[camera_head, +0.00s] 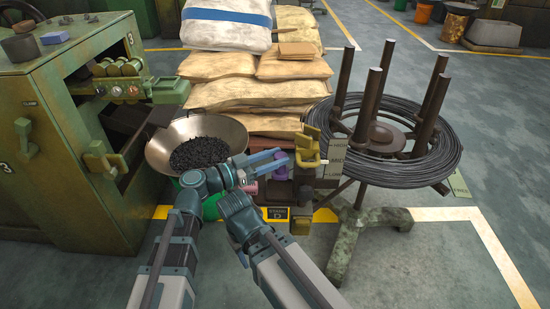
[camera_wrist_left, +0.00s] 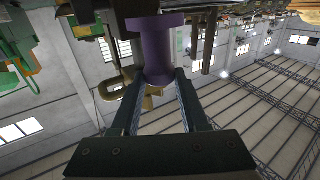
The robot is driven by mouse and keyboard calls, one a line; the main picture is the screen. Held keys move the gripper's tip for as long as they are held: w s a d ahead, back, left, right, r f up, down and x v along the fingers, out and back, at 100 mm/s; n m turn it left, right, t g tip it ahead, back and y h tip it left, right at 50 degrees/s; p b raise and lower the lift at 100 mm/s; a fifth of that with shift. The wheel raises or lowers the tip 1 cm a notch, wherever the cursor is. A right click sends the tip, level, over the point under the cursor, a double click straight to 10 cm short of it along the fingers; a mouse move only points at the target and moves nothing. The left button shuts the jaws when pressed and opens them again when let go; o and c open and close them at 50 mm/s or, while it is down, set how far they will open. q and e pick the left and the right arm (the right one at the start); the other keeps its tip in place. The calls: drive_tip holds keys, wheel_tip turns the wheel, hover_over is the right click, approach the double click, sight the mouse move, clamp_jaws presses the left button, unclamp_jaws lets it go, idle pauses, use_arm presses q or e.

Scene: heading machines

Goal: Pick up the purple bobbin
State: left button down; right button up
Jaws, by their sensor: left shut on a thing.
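The purple bobbin (camera_wrist_left: 157,50) is a spool with flanged ends, held between the fingertips of my left gripper (camera_wrist_left: 160,82) in the left wrist view. In the head view my left gripper (camera_head: 280,163) reaches right across the middle of the picture, in front of the sacks. A bit of the purple bobbin (camera_head: 281,173) shows at its fingertips there; the fingers partly hide it. My right gripper cannot be made out.
A wide bowl of dark pieces (camera_head: 202,147) stands left of the gripper, beside a green machine (camera_head: 50,160). Stacked sacks (camera_head: 255,95) stand behind. A wire coil on a stand with upright posts (camera_head: 430,165) is to the right. Open floor (camera_head: 440,270) lies at front right.

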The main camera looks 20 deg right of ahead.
use_arm(q)
wheel_tip(320, 180, up, 21)
drive_tip(key=p, duration=1.9)
drive_tip(key=shift+f, duration=0.2)
use_arm(e)
wheel_tip(320, 180, up, 21)
drive_tip(key=shift+f, duration=0.15)
drive_tip(key=shift+a, duration=0.1)
